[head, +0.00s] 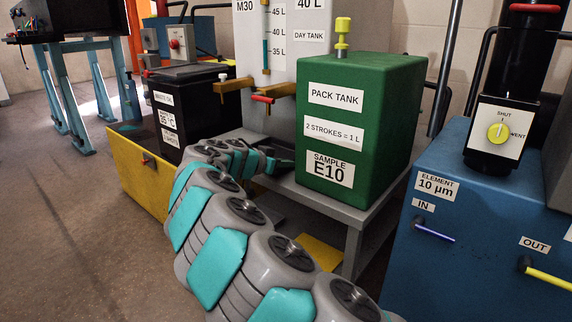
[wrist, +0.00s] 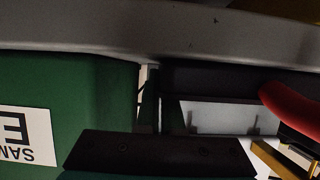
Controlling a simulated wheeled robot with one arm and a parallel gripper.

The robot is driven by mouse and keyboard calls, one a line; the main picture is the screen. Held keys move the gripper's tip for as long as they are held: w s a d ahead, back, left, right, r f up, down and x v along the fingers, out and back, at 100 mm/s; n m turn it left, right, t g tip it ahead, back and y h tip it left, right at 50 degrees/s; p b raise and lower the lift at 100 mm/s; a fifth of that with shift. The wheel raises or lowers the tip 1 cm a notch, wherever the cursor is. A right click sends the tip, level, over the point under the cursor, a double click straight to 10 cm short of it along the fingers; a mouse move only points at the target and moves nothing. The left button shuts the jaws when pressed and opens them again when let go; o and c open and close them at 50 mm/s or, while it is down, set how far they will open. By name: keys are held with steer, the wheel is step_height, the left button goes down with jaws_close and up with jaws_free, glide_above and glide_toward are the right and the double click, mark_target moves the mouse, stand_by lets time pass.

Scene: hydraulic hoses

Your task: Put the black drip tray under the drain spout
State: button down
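In the head view, two brass taps stick out from the white day tank (head: 283,30), the nearer one (head: 281,90) with a red handle (head: 262,99). I cannot tell which is the drain spout. My gripper is mostly hidden behind my arm, near the left side of the green pack tank (head: 395,110). In the wrist view, a dark plate with screws, likely part of my gripper (wrist: 160,152), crosses the bottom. A dark bar (wrist: 225,80) lies above it; I cannot tell whether it is the drip tray. A red handle shows at right (wrist: 292,112). No black drip tray is clearly visible.
The pack tank stands on a grey stand (head: 352,213), close to my arm. A yellow bin (head: 142,175) and a black tank (head: 195,110) are at left. A blue filter unit (head: 460,270) is at right. The floor at far left (head: 60,240) is clear.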

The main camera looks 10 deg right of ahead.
steer(key=c, duration=1.1)
jaws_free()
steer(key=shift+r, duration=0.15)
steer(key=v, duration=1.2)
